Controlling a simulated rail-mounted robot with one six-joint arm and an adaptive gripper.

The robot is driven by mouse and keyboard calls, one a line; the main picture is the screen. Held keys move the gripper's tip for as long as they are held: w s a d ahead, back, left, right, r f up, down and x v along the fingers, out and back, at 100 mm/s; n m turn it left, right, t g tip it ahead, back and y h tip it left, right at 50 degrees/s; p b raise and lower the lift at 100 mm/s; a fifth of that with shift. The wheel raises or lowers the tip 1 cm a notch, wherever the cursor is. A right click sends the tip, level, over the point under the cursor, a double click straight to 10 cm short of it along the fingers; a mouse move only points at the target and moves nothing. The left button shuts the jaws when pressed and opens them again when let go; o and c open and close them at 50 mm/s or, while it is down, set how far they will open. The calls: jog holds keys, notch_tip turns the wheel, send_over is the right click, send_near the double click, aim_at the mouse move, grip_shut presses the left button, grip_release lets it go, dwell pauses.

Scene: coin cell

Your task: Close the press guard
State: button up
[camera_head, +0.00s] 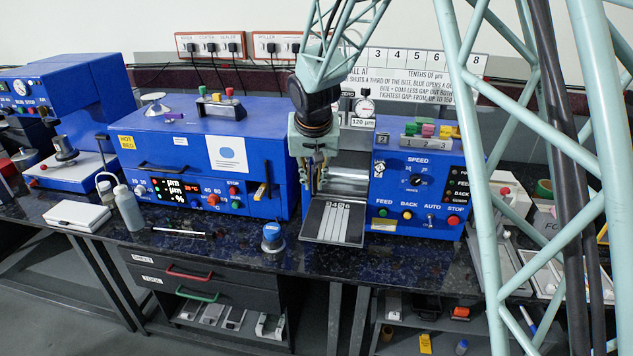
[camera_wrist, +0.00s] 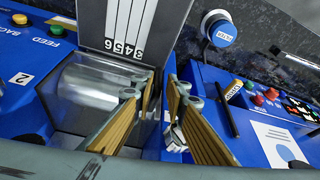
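The blue roller press (camera_head: 418,180) stands right of centre on the dark bench, with a shiny metal roller (camera_wrist: 95,92) in its bay. A grey feed plate (camera_head: 310,232) with white numbered strips slopes out at its front; it also shows in the wrist view (camera_wrist: 95,28). I cannot clearly make out a separate guard; a shiny metal surface (camera_head: 345,178) shows in the bay above the plate. My gripper (camera_head: 320,180) points down at the left side of the bay. In the wrist view its tan-padded fingers (camera_wrist: 161,90) are apart, with a narrow gap. I see nothing clearly held between them.
A blue oven-like machine (camera_head: 175,165) stands close on the left, with a yellow handle near my gripper. A round blue button (camera_head: 272,240) sits on the bench in front. A dial gauge (camera_head: 364,107) stands behind the bay. The front bench strip has free room.

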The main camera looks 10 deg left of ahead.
jog(key=shift+o, duration=1)
jog(key=shift+a, duration=0.2)
jog(key=shift+d, duration=0.1)
jog(key=shift+s+r, duration=0.2)
jog(key=shift+r, duration=0.2)
jog(key=v, duration=1.1)
jog(key=shift+r, duration=0.15)
